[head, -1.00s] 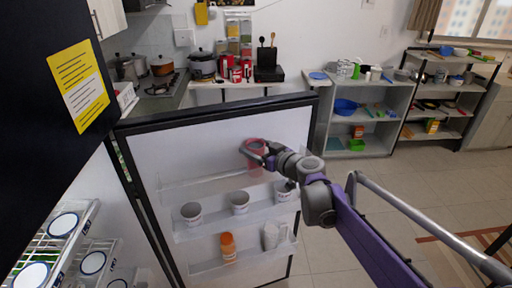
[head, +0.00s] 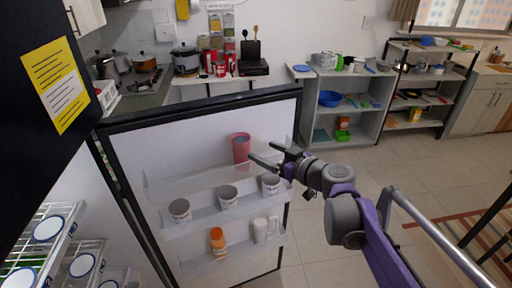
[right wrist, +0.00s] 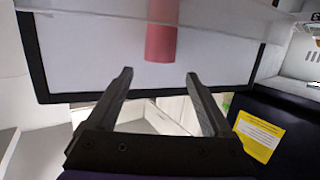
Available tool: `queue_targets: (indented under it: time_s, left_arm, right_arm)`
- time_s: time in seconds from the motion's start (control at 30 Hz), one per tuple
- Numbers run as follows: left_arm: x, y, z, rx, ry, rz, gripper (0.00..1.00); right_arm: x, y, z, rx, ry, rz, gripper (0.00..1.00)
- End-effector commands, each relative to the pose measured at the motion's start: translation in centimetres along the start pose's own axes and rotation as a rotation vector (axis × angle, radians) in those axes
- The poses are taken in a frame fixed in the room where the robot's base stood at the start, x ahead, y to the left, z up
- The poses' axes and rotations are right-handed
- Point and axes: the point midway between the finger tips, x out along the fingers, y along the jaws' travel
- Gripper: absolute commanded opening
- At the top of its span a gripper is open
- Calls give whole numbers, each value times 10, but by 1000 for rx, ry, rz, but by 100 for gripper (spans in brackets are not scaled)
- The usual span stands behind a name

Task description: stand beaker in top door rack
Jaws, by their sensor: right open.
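The pinkish-red beaker (head: 241,148) stands upright in the top door rack (head: 205,178) of the open fridge door, toward the rack's right part. In the right wrist view the beaker (right wrist: 161,38) shows beyond the fingertips, apart from them. My right gripper (head: 268,155) is open and empty, just right of the beaker in the head view. It also shows in the right wrist view (right wrist: 160,76) with its two fingers spread. My left gripper is not in view.
The middle door rack holds several white cups, such as one at the left (head: 179,210). The lower rack holds an orange bottle (head: 218,241) and a white mug (head: 261,230). Fridge shelves with blue-rimmed containers (head: 48,229) are at the left.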

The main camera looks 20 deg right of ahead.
Motion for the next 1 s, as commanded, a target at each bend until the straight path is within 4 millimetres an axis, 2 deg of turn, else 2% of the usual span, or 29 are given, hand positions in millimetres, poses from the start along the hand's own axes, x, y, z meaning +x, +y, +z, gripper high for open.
queue_targets:
  time_s: [0.23,0.37,0.47,0.53,0.6,0.7,0.83,1.0]
  left_arm:
    - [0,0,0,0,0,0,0]
    - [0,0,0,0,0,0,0]
    - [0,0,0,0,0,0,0]
    - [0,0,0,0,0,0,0]
    - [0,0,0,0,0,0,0]
    - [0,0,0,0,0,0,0]
    - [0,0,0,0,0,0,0]
    - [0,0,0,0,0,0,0]
  right_arm:
    - [-9,-2,1,1,-2,-3,85]
    - [-9,-26,17,28,-67,-39,85]
    - [-17,-70,52,76,-204,-90,85]
    - [-30,-104,86,115,-336,-109,85]
    - [-49,-132,123,148,-475,-100,85]
    - [-80,-156,172,179,-647,-36,85]
    - [-116,-164,216,189,-787,94,85]
    - [-142,-160,242,185,-848,224,85]
